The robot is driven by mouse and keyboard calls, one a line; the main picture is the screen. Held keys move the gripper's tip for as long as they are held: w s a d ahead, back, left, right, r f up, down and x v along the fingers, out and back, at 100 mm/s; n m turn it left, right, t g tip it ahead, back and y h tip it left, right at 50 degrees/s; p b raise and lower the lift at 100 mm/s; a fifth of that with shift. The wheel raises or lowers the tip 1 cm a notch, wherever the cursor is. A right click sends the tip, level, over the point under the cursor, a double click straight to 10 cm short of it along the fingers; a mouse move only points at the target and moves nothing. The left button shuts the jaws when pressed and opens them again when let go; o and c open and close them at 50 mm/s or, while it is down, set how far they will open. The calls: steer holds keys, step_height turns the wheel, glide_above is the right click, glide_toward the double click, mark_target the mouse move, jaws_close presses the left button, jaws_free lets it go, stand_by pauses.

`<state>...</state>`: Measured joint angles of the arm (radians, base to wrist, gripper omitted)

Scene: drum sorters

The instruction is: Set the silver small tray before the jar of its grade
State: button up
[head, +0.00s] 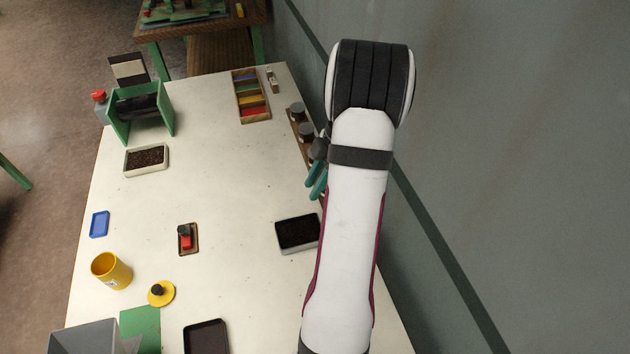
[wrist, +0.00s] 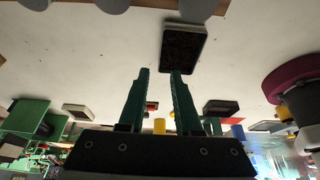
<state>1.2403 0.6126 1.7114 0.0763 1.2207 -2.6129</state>
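The silver small tray (head: 298,247) lies flat on the table, left of my forearm, with dark contents. It also shows in the wrist view (wrist: 164,52), beyond the fingertips. My gripper (head: 316,180) has teal fingers spread apart with nothing between them. They also show in the wrist view (wrist: 160,73). In the head view it is above and right of the silver tray, apart from it. Grey-topped jars (head: 305,131) stand along a wooden strip at the right table edge. My arm partly hides that row. I cannot read grade marks on the jars.
A cream-rimmed tray (head: 146,174) of brown grains lies by the green drum frame (head: 169,108). A sectioned colour box (head: 251,96) stands at the back. A red-topped stamp (head: 186,240), yellow cup (head: 112,272) and dark tray (head: 206,336) are leftward. The table's middle is clear.

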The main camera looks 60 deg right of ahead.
steer(key=w+a+r+m+g, duration=0.1)
steer(key=w+a+r+m, duration=0.3)
steer(key=a, duration=0.5)
steer(key=w+a+r+m+g, duration=0.1)
steer(key=w+a+r, duration=0.1)
steer(key=a+r, duration=0.5)
steer(key=s+a+m, duration=0.4)
steer(key=s+a, duration=0.2)
steer(key=a, duration=0.4)
steer(key=s+a+m+g+h, duration=0.1)
steer(key=s+a+m, duration=0.4)
steer(key=a, duration=0.6)
steer(key=shift+s+f+m, duration=0.15)
steer(key=shift+s+m, duration=0.15)
steer(key=shift+s, duration=0.7)
steer(key=shift+a, duration=0.1)
